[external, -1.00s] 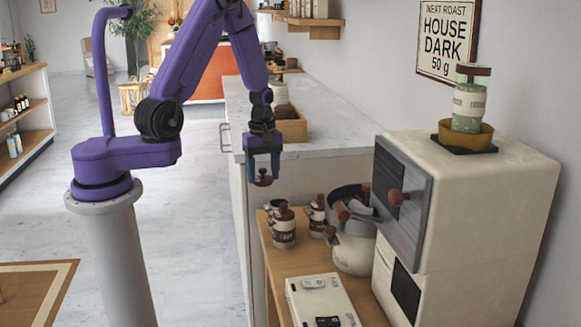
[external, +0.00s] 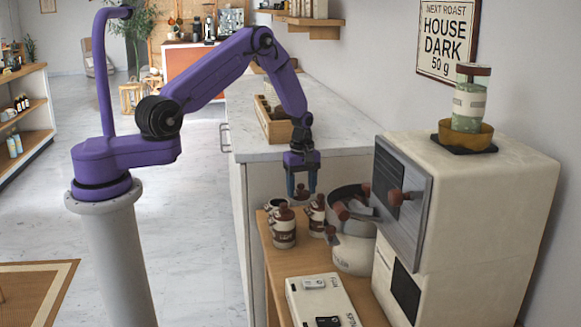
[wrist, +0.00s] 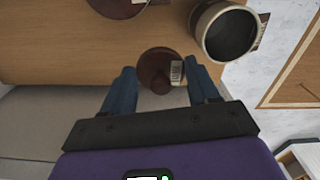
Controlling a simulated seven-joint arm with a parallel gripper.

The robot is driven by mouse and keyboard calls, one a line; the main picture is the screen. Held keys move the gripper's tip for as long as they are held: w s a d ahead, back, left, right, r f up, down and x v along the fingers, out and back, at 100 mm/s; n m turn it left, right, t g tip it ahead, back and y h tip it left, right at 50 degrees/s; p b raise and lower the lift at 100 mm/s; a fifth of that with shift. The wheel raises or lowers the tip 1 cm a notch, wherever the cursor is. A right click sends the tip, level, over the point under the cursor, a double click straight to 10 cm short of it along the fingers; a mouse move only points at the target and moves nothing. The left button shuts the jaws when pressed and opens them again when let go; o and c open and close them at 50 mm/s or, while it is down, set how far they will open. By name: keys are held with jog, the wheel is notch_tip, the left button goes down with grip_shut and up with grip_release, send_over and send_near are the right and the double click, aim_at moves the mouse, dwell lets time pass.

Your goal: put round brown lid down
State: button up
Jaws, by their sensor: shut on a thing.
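The round brown lid (wrist: 155,64) is between the fingers of my gripper (wrist: 160,70) in the wrist view, with a small pale label beside its knob. In the external view my gripper (external: 302,191) points down with the lid (external: 301,192) between its blue fingertips. It hangs close above the back of the wooden shelf (external: 277,262), by the small canisters. Whether the lid touches anything below cannot be told. An open, dark-inside canister (wrist: 228,34) stands to the right of the lid in the wrist view.
A lidded canister (external: 283,230) and another canister (external: 317,216) stand on the shelf near the gripper. A white pot (external: 352,252) and the cream machine (external: 480,220) are to the right. A flat scale-like box (external: 315,297) lies in front. The grey-white counter (external: 325,122) rises behind.

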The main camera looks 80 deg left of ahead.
jog(key=w+f, duration=0.1)
jog(key=w+a+f, duration=0.1)
jog(key=f, duration=0.1)
jog(key=w+f, duration=0.1)
jog(key=shift+w+a+f, duration=0.1)
jog(key=shift+a+f, duration=0.1)
jog(key=shift+a, duration=0.15)
jog(key=shift+w+f, duration=0.1)
jog(key=shift+f, duration=1.55)
jog(key=o, duration=1)
jog(key=shift+f, duration=0.1)
jog(key=shift+o, duration=0.2)
notch_tip(320, 180, up, 12)
jog(key=shift+r, duration=0.2)
